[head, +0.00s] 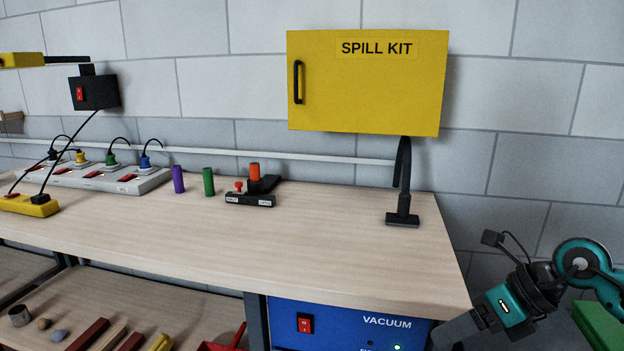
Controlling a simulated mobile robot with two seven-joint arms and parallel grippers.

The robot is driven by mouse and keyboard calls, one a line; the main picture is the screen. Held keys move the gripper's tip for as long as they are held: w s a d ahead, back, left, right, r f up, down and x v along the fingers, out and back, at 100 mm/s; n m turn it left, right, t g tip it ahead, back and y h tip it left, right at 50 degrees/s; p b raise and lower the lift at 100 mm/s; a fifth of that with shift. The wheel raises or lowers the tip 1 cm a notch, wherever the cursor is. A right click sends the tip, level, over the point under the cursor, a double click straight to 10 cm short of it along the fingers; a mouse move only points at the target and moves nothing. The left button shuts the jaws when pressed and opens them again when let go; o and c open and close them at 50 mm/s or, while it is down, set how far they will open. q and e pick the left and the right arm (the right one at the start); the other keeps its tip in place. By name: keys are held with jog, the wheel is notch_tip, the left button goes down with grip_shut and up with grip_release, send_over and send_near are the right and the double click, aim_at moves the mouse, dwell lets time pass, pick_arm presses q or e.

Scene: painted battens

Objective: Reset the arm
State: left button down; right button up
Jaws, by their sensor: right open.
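My right arm comes in at the lower right in the head view, with teal and black links. Its gripper (458,331) is a grey part pointing down and left, in front of the blue vacuum unit (345,325) at the bench's right end. The gripper is open, and I see nothing held in it. Its fingertips are hard to make out near the bottom edge. My left gripper is not in view.
The wooden bench (300,235) carries a power strip (135,182), purple (178,179) and green (208,182) cylinders, a small black fixture (250,199) and a black stand (402,219). A yellow spill kit cabinet (365,95) hangs above. The bench's front middle is clear.

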jog(key=s+a+r+m+t+y+p, duration=0.1)
jog(key=s+a+r+m+t+y, duration=0.1)
jog(key=a+m+t+y, duration=0.65)
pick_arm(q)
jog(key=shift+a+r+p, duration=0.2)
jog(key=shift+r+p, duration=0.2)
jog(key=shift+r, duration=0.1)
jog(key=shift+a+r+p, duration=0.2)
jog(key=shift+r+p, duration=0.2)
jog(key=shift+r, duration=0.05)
pick_arm(e)
jog(key=s+f+m+h, duration=0.4)
jog(key=f+m, duration=0.4)
jog(key=m, duration=0.2)
jog(key=s+d+f+m+h, duration=0.1)
jog(key=s+f+m+h, duration=0.3)
jog(key=f+m, duration=0.4)
jog(key=s+d+f+m+h, duration=0.1)
jog(key=s+f+m+h, duration=0.3)
jog(key=m, duration=0.9)
notch_tip(320, 180, down, 4)
jog(key=shift+d+r+g+h, duration=0.1)
jog(key=shift+d+g+h, duration=0.25)
jog(key=shift+h, duration=0.6)
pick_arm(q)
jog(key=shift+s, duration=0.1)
pick_arm(e)
jog(key=shift+a, duration=0.1)
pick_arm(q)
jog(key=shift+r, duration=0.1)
